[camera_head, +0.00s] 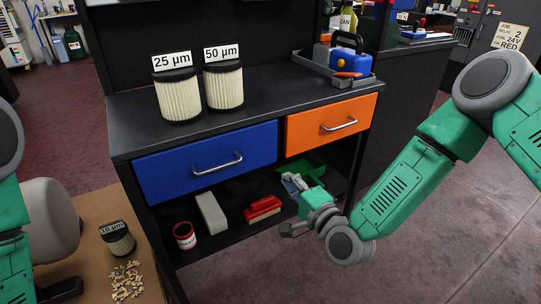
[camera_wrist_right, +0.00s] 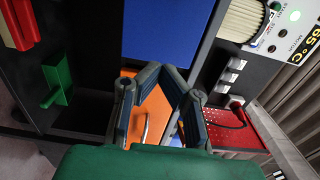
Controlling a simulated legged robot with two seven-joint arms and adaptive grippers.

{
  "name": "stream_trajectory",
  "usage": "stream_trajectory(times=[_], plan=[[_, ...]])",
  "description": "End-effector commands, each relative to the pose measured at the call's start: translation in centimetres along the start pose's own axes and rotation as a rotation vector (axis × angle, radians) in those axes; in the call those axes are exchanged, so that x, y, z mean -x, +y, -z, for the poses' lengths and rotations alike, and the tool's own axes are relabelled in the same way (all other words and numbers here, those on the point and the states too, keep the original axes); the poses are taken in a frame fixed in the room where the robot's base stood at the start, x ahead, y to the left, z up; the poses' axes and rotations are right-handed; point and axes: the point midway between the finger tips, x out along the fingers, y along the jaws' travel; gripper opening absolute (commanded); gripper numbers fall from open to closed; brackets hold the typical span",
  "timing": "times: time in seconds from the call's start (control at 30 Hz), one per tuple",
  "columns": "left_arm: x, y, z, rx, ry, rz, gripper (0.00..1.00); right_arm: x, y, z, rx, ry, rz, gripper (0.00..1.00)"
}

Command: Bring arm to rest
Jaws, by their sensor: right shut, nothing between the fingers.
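My right arm (camera_head: 405,185) comes in from the right in the head view, bent at the elbow, with its forearm reaching down and left. Its right gripper (camera_head: 291,183) is in front of the open shelf under the workbench, below the orange drawer. In the right wrist view, the right gripper (camera_wrist_right: 161,70) has its fingers drawn together with nothing held. It appears apart from the drawers. My left arm (camera_head: 12,235) shows only in part at the left edge; its gripper does not show.
The black workbench (camera_head: 140,110) has a shut blue drawer (camera_head: 190,172) and a shut orange drawer (camera_head: 310,130). The shelf holds a white block (camera_head: 211,213) and red items (camera_head: 262,209). Floor (camera_head: 440,230) at right is clear.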

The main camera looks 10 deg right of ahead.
Motion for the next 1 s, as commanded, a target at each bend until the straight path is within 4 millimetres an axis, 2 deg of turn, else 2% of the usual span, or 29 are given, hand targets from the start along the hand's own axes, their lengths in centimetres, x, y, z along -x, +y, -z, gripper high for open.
stream_trajectory(times=[0.17, 0.27, 0.37, 0.47, 0.5, 0.6, 0.7, 0.83, 0.9, 1.0], plan=[[0.5, 0.0, 0.0, -0.001, 0.000, -0.001, 0.40, 0.9, 0.9, -0.9, 0.044, -0.023, -0.056, 0.00], [1.8, 0.0, 0.1, -0.001, -0.001, -0.001, 0.40, 3.4, 3.4, -2.6, 0.165, -0.092, -0.207, 0.00], [3.7, 0.0, 0.2, -0.001, 0.000, 0.000, 0.40, 8.4, 7.1, -4.4, 0.366, -0.221, -0.440, 0.00], [5.6, 0.0, 0.3, -0.001, 0.000, 0.000, 0.40, 15.4, 10.3, -4.7, 0.584, -0.390, -0.688, 0.00], [6.3, 0.0, 0.3, -0.001, 0.000, 0.000, 0.40, 18.4, 11.2, -4.4, 0.664, -0.462, -0.780, 0.00], [7.7, -0.1, 0.4, 0.000, 0.000, 0.000, 0.40, 25.4, 12.1, -3.0, 0.831, -0.635, -0.981, 0.00], [8.8, -0.1, 0.5, 0.000, 0.000, 0.000, 0.40, 31.0, 11.8, -1.3, 0.943, -0.783, -1.133, 0.00], [9.5, -0.1, 0.5, -0.001, 0.000, 0.000, 0.40, 35.5, 11.0, 0.2, 1.020, -0.910, -1.252, 0.00], [9.7, -0.1, 0.5, -0.001, 0.000, 0.000, 0.40, 36.7, 10.7, 0.7, 1.040, -0.946, -1.286, 0.00], [9.7, 0.0, 0.5, -0.001, 0.000, 0.000, 0.40, 37.3, 10.6, 0.9, 1.050, -0.966, -1.304, 0.00]])
